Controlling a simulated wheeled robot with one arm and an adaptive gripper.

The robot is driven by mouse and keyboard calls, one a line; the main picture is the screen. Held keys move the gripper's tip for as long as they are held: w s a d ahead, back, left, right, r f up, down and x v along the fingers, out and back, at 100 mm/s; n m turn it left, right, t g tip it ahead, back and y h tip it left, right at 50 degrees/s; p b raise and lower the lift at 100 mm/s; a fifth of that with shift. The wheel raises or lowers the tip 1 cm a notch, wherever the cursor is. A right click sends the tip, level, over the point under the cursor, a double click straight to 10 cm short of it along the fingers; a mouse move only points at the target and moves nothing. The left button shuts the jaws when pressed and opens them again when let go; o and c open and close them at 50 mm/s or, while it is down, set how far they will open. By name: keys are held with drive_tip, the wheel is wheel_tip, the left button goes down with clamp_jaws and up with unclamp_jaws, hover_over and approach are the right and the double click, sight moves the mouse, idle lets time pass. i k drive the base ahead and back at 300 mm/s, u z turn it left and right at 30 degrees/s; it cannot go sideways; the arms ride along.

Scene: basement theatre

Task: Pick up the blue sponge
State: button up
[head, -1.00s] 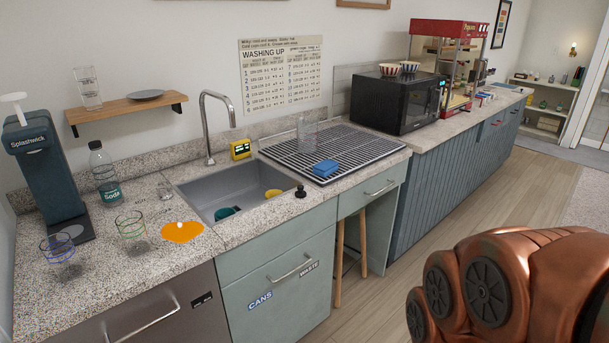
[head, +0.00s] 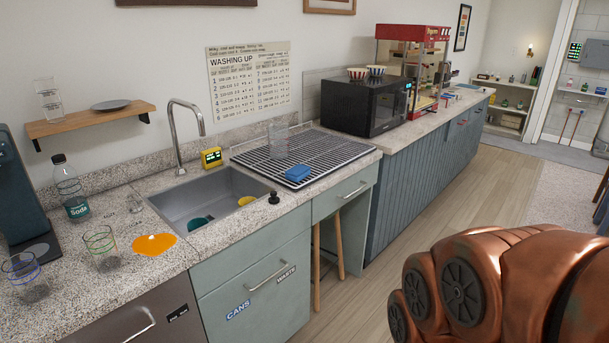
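My gripper is not in view; only a copper-coloured part of my arm shows at the lower right, well apart from the sponge.
The grey sink (head: 195,200) holds a teal item (head: 200,223) and a yellow item (head: 247,200). A clear glass (head: 277,142) stands on the rack behind the sponge. A black microwave (head: 365,105) stands to the right. The wooden floor (head: 470,200) before the cabinets is clear.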

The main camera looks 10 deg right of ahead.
sight(298, 173)
drive_tip(key=z, duration=0.5)
drive_tip(key=k, duration=0.6)
drive_tip(key=z, duration=0.55)
drive_tip(key=i, duration=1.4)
drive_tip(key=u, duration=0.8)
drive_tip(key=i, duration=1.05)
drive_tip(key=u, duration=1.3)
drive_tip(key=i, duration=0.4)
drive_tip(key=u, duration=0.4)
